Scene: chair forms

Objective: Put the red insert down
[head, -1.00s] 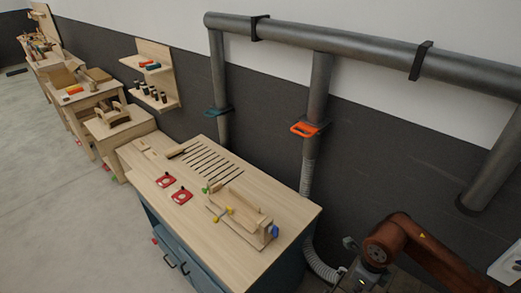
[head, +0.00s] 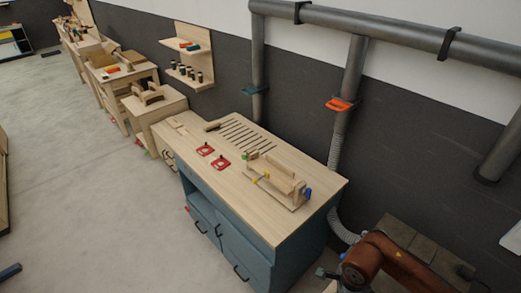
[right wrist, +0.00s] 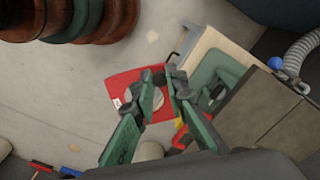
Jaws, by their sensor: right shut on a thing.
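In the right wrist view, my right gripper (right wrist: 167,78), with green fingers, is shut on a red insert (right wrist: 120,84), a flat red plate with a round pale area and a dark knob between the fingertips. The floor lies below the plate. My right arm's brown links show at the lower right there; the held insert is not visible in that view. My left gripper is not in view.
A wooden jig (head: 275,180) with yellow and blue parts stands on the bench's right part, beside a slotted area (head: 240,133). The bench top's front right is clear. A ribbed grey hose (head: 338,225) and duct pipes run behind. More wooden benches stand at the far left.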

